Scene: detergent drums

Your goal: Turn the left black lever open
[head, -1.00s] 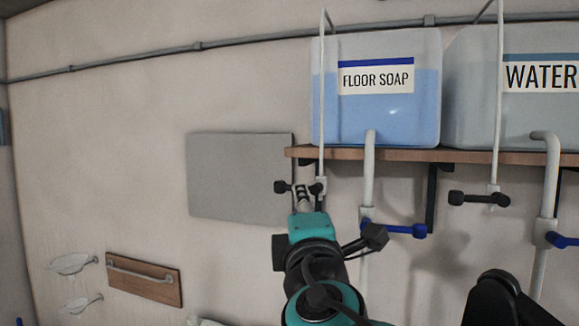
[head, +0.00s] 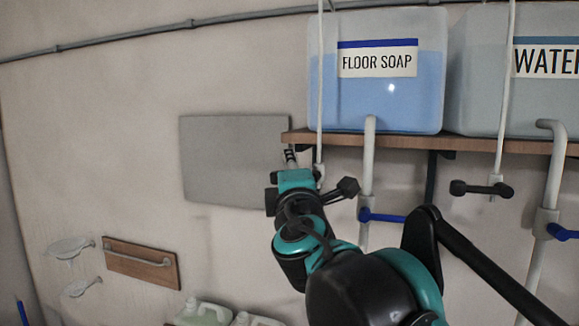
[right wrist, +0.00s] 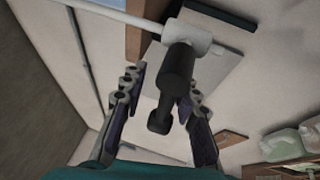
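The left black lever (right wrist: 176,75) shows close in the right wrist view, on a white fitting of a thin white pipe (right wrist: 115,14). My right gripper (right wrist: 160,90) is open, with a finger on each side of the lever. The lever lies nearer the right finger; whether they touch is unclear. In the head view my right gripper (head: 291,158) is up at the left pipe (head: 320,90) under the shelf. It hides most of the lever there. My left gripper is not in view.
A wooden shelf (head: 470,144) holds the floor soap drum (head: 380,105) and the water drum (head: 480,75). A blue lever (head: 385,217) and a second black lever (head: 478,189) are to the right. A grey panel (head: 230,160) is on the wall behind.

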